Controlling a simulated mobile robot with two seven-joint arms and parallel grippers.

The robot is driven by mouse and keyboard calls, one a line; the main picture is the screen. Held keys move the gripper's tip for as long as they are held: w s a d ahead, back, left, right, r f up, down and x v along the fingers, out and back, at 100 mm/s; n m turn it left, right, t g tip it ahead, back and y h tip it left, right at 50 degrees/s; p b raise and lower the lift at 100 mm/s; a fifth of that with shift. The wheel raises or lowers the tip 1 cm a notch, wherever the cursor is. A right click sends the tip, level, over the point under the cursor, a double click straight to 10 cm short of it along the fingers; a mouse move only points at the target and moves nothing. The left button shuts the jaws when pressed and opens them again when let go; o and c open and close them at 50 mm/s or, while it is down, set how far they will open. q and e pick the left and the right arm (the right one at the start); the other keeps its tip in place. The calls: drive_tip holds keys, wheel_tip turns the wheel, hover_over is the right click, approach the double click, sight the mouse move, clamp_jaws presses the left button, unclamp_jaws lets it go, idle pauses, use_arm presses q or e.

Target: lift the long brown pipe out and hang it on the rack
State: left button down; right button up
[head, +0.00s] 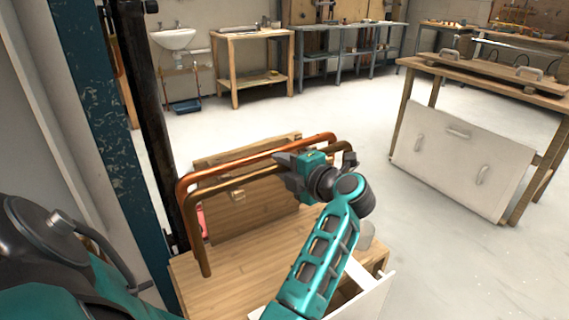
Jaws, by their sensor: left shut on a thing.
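The long brown pipe (235,182) is a bent, dull brown tube. Its left leg hangs down over the wooden bench top, and its long run slopes up to the right. My left gripper (284,170) is shut on this run, and its body hides part of the pipe. A brighter copper pipe (250,153) of similar shape runs just behind and above it. I cannot tell whether the two pipes touch. My right gripper is not in view. I cannot make out a rack for certain.
A wooden case (250,215) with a clasp stands behind the pipes on the bench (235,265). A dark blue post (110,130) and black column stand close at left. A workbench with a white panel (455,165) is at right. Open floor lies beyond.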

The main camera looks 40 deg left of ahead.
use_arm(q)
drive_tip(key=shift+r, duration=0.1)
drive_tip(key=c, duration=0.8)
unclamp_jaws()
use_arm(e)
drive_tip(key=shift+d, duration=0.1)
use_arm(q)
drive_tip(key=shift+d, duration=0.1)
